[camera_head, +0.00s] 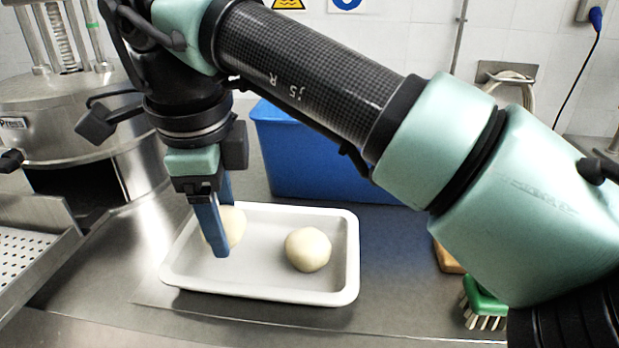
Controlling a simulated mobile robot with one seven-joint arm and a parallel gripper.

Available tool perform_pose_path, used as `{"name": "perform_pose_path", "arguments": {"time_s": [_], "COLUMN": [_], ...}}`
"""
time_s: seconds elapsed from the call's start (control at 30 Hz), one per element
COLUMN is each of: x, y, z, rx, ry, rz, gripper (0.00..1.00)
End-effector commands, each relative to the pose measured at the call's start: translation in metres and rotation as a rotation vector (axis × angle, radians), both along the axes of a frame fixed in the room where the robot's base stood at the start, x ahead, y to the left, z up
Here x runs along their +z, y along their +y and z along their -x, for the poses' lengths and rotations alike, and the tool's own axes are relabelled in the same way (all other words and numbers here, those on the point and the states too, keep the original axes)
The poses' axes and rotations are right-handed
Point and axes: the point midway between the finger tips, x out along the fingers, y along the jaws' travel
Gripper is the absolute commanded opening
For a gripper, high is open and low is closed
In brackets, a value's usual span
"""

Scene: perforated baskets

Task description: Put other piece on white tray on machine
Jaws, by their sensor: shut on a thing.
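The white tray (270,291) lies on the steel counter in the head view. One pale round piece (308,249) rests in the right half of the tray. My gripper (222,240) points down over the tray's left half, its blue fingers shut on the other pale round piece (236,226). The near finger covers part of this held piece. I cannot tell whether it touches the tray floor. The machine (70,130), a steel press, stands at the left of the tray.
A blue basket (300,165) stands behind the tray, partly behind my arm. A perforated steel surface (30,255) is at the far left. A green brush (484,304) and a tan block (447,258) lie at the right. The counter between tray and brush is clear.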

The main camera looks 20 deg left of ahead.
Motion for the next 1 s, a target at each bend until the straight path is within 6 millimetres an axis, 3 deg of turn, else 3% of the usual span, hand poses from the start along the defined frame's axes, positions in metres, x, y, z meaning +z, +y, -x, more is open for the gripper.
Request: {"name": "perform_pose_path", "arguments": {"time_s": [0.13,0.5,0.53,0.6,0.7,1.0], "x": [-0.019,-0.027,-0.025,-0.025,-0.025,-0.022], "y": [-0.001,0.000,0.000,0.000,0.000,0.000], "z": [0.000,0.000,0.000,0.000,0.000,0.000], "rx": [0.000,-0.001,-0.001,-0.001,-0.001,0.000], "ry": [0.003,0.000,0.001,0.001,0.001,0.001], "rz": [0.000,0.001,0.000,0.000,0.001,0.000], "gripper": [0.12,0.12,0.74,0.86,0.98,0.98]}}
